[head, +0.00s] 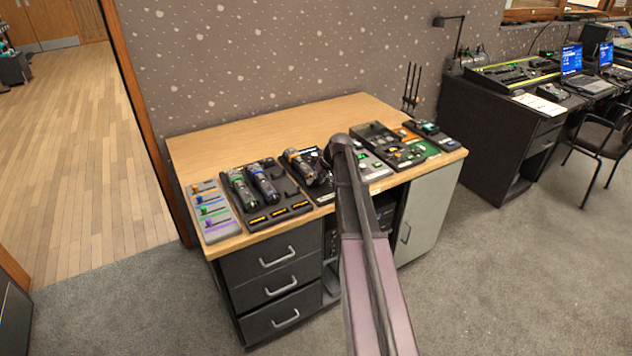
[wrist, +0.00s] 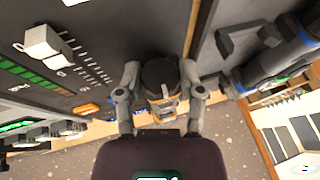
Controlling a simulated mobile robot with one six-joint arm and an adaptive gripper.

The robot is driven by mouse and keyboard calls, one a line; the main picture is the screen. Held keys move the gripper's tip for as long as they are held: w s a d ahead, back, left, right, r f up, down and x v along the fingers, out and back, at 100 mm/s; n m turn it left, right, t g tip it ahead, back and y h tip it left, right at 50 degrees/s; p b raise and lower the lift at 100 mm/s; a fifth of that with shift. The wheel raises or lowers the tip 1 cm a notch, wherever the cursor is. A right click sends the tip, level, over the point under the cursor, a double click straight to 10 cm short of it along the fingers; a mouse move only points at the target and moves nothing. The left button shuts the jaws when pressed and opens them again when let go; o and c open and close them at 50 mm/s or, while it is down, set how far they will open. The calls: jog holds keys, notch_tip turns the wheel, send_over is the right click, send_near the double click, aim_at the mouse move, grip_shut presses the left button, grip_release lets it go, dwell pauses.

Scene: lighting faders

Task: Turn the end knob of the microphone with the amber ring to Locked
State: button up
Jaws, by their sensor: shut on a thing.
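The microphone with the amber ring (head: 296,160) lies on a dark board near the middle of the desk in the head view. In the wrist view its dark round end knob (wrist: 158,74) sits between the two fingers of my gripper (wrist: 160,80), which is shut on it. An amber band (wrist: 164,112) shows just beside the knob. My gripper and arm cover part of this microphone in the head view. The knob's markings and its present setting cannot be read.
Left of it lie the green-ringed microphone (head: 241,188) and the blue-ringed one (head: 264,184), also at the wrist view's right (wrist: 288,60). A small slider panel (head: 213,210) is at the desk's left end. A fader panel (wrist: 60,60) is close on the other side. The desk's back is clear.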

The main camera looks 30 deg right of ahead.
jog(key=o, duration=1.2)
jog(key=shift+a+h, duration=0.1)
jog(key=shift+h, duration=0.2)
jog(key=shift+a+n+h+p, duration=0.15)
jog(key=shift+n+h+p, duration=0.2)
jog(key=shift+h, duration=1.35)
jog(key=shift+s+r+p, duration=0.25)
jog(key=shift+r+p, duration=0.4)
jog(key=p+v, duration=1.1)
jog(key=v, duration=0.1)
jog(key=shift+s+a+r, duration=0.1)
jog(key=shift+s, duration=0.05)
